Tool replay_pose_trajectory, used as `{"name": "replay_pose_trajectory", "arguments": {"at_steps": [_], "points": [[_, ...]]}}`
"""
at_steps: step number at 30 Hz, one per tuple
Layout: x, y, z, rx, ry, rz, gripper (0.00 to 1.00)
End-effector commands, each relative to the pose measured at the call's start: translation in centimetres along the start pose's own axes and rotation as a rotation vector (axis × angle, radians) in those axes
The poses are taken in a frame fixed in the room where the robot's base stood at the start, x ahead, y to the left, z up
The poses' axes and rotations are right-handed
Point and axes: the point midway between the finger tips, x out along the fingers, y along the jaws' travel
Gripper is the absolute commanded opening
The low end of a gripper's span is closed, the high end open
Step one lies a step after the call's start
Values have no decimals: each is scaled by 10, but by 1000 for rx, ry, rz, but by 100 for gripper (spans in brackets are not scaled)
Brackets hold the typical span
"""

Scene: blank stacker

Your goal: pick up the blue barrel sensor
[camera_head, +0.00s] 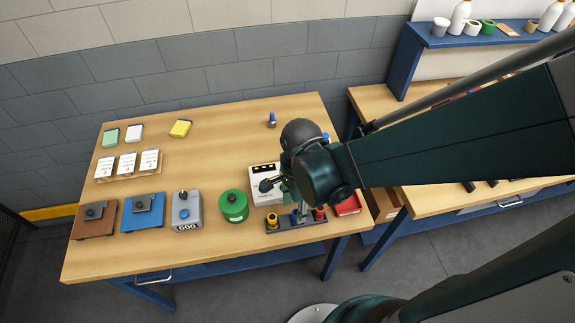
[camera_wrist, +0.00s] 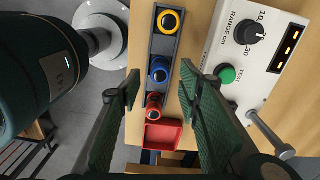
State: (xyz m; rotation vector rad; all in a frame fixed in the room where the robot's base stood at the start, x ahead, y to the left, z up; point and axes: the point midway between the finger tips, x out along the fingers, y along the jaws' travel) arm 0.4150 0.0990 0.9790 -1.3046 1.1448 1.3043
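The blue barrel sensor (camera_wrist: 159,76) stands in a dark rack (camera_wrist: 163,46), between a yellow-ringed sensor (camera_wrist: 170,21) and a red sensor (camera_wrist: 154,103). In the head view the rack (camera_head: 284,227) is near the table's front edge; the blue sensor (camera_head: 295,218) is partly covered by my arm. My gripper (camera_wrist: 160,82) is open, its two green fingers apart on either side of the rack in the wrist view. Nothing is held between them. In the head view the wrist hangs over the rack and hides much of the fingers.
A white test box (camera_wrist: 260,55) with a RANGE knob stands close beside the rack. A red tray (camera_wrist: 163,136) lies just past the red sensor. A green round container (camera_head: 233,206) stands left of the rack. The table's back middle is mostly clear.

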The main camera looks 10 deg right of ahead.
Motion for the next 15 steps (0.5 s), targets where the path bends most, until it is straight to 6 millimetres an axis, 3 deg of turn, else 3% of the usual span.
{"name": "replay_pose_trajectory", "arguments": {"at_steps": [15], "points": [[38, 0, 0, 0, 0, 0, 35]]}}
